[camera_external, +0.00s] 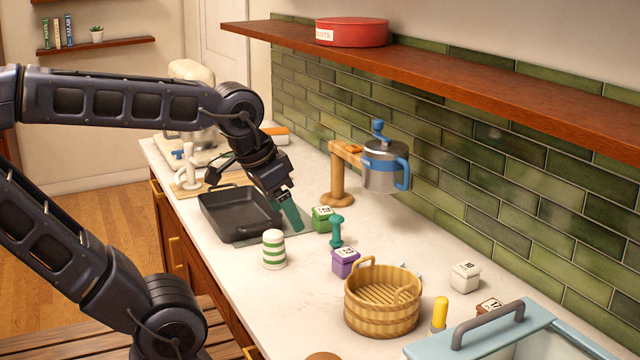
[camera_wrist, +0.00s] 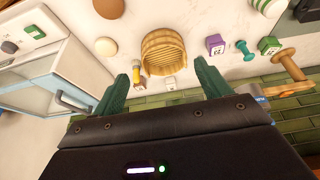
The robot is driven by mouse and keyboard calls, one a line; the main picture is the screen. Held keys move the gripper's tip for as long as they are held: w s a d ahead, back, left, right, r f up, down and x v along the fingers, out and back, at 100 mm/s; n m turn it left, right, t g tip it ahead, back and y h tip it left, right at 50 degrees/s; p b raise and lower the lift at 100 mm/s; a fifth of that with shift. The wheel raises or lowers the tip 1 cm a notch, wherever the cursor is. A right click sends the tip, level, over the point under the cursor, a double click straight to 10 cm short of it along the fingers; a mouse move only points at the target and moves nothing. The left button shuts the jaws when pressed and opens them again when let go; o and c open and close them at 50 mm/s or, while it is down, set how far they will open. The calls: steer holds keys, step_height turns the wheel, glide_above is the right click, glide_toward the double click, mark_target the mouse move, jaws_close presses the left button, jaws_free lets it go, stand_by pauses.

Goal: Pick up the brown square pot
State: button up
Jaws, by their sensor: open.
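The brown square pot (camera_external: 490,307) is a small lidded cube with a number label, on the counter at the lower right in the external view, behind the light-blue box's handle, which partly hides it. My gripper (camera_external: 290,213) has green fingers and is open and empty. It hangs over the counter beside the black pan, well to the left of the pot and farther back. In the wrist view the two fingers (camera_wrist: 162,72) are spread wide with nothing between them but the distant counter.
A wooden basket (camera_external: 382,302), a yellow-handled item (camera_external: 439,314) and a white square pot (camera_external: 465,276) stand near the brown pot. Purple (camera_external: 345,262) and green (camera_external: 322,218) pots, a striped shaker (camera_external: 273,250) and the pan (camera_external: 240,211) lie nearer my gripper. A shelf (camera_external: 480,78) overhangs.

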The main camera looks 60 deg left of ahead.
steer(key=shift+w, duration=0.1)
steer(key=n+g+h, duration=0.2)
steer(key=n+g, duration=0.2)
steer(key=n, duration=1.5)
glide_above(493, 306)
steer(key=s+a, duration=0.1)
step_height(493, 306, down, 16)
steer(key=shift+s+a+r, duration=0.1)
steer(key=shift+a+r, duration=0.05)
steer(key=shift+r, duration=0.05)
steer(key=shift+w+d+f, duration=0.2)
steer(key=shift+f, duration=0.25)
steer(key=f, duration=0.5)
steer(key=shift+d+f, duration=0.15)
steer(key=shift+d, duration=0.2)
steer(key=shift+w+d+f, duration=0.1)
steer(key=shift+w+f, duration=0.05)
steer(key=shift+f, duration=0.7)
steer(key=shift+w+d+f, duration=0.1)
steer(key=shift+w+f, duration=0.1)
steer(key=shift+f, duration=0.65)
steer(key=shift+w+d+f, duration=0.1)
steer(key=shift+w+f, duration=0.05)
steer(key=shift+f, duration=0.7)
